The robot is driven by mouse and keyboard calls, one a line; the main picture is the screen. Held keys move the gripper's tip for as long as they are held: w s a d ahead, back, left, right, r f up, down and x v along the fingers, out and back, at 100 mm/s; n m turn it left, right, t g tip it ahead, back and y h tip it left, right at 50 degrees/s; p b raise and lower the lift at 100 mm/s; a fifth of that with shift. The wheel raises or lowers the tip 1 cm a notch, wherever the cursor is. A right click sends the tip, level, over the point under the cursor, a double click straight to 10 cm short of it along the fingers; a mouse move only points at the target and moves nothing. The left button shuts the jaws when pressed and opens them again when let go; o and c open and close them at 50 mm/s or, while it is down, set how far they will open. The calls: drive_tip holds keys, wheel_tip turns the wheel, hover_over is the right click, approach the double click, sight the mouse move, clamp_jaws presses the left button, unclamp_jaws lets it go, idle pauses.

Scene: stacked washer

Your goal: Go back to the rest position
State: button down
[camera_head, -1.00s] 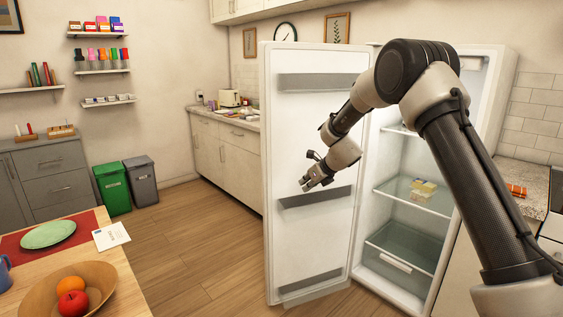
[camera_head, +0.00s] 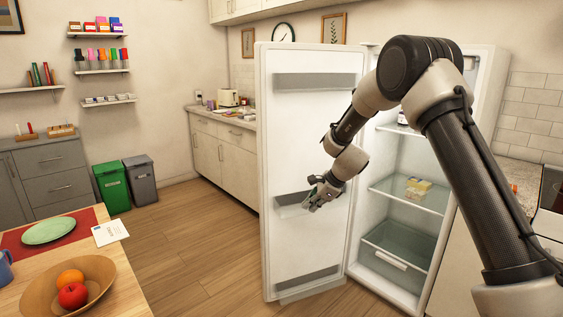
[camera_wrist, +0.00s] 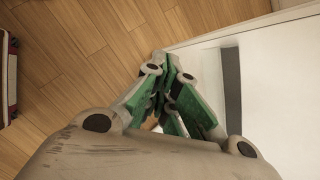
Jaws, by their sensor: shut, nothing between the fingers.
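My gripper (camera_head: 311,201) is shut and empty in front of the inner side of the open fridge door. It overlaps the door's middle shelf in the head view; I cannot tell whether it touches. In the wrist view its green-sided fingers (camera_wrist: 166,95) meet above the wood floor and the white door edge. The fridge door (camera_head: 310,140) stands wide open to the left of the fridge (camera_head: 408,240). A small yellowish block-like item (camera_head: 418,187) lies on the fridge's glass shelf.
A table (camera_head: 140,300) with a wooden bowl of fruit (camera_head: 98,295) and a green plate (camera_head: 48,231) is at the lower left. A green bin (camera_head: 112,188) and a grey bin (camera_head: 141,180) stand by the wall. Wood floor (camera_head: 195,245) is clear between table and door.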

drive_tip(key=s+d+r+n+h, duration=0.2)
drive_tip(key=s+d+r+n, duration=0.4)
drive_tip(key=s, duration=0.9)
drive_tip(key=s+d+r+n+h, duration=0.1)
drive_tip(key=s+d+r+n, duration=0.5)
drive_tip(key=s, duration=0.8)
drive_tip(key=s+d+r+n+h, duration=0.2)
drive_tip(key=s+d+r+n, duration=0.4)
drive_tip(key=s+d+r, duration=0.5)
drive_tip(key=s+d, duration=0.3)
drive_tip(key=s, duration=0.1)
drive_tip(key=shift+s+n+h, duration=0.3)
drive_tip(key=shift+s, duration=0.05)
